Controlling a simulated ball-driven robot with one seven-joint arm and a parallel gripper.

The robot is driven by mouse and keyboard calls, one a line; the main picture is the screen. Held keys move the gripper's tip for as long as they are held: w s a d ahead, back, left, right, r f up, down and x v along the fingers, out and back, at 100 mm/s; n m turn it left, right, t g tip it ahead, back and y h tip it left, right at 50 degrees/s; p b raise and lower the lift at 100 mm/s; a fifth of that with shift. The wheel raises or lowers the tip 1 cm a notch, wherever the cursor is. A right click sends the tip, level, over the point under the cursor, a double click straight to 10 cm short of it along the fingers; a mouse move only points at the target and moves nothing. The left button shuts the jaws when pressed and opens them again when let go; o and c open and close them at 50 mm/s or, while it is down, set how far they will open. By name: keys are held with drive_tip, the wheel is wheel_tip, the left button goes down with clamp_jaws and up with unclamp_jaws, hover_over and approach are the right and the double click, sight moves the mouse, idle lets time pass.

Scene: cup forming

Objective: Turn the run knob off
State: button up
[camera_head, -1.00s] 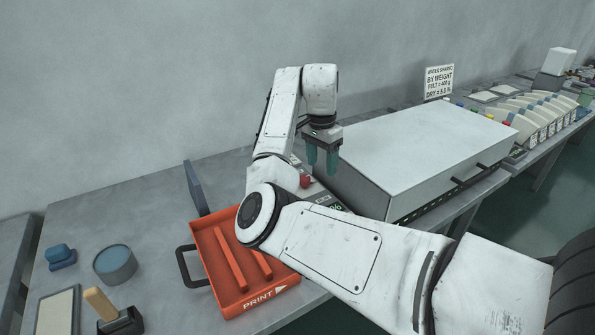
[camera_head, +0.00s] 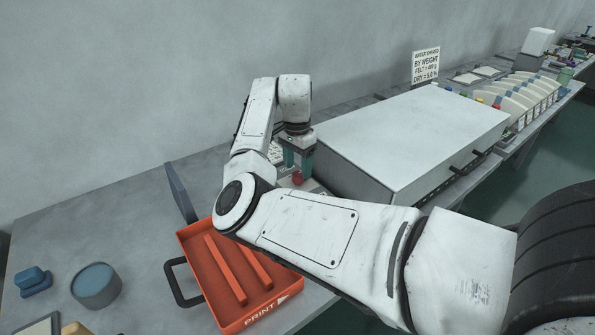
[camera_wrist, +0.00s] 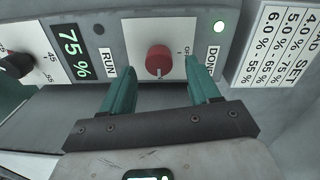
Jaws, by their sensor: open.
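The run knob is a red round knob (camera_wrist: 159,61) on a white plate of a grey control panel, seen in the wrist view. It also shows in the head view (camera_head: 297,178), low beneath my gripper. My gripper (camera_wrist: 160,75) is open, with one teal finger on each side of the red knob. Whether the fingers touch the knob I cannot tell. In the head view my gripper (camera_head: 298,166) points down at the panel beside the large grey box.
A black knob (camera_wrist: 17,66) and a green 75 % display (camera_wrist: 72,38) sit left on the panel. The large grey box (camera_head: 410,135) stands right of my gripper. An orange tray (camera_head: 205,275) lies in front, and a blue upright plate (camera_head: 180,192) stands left of my arm.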

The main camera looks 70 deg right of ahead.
sight(298, 178)
drive_tip(key=shift+f, duration=1.35)
drive_tip(key=shift+c, duration=0.2)
drive_tip(key=shift+s, duration=0.1)
drive_tip(key=c, duration=1)
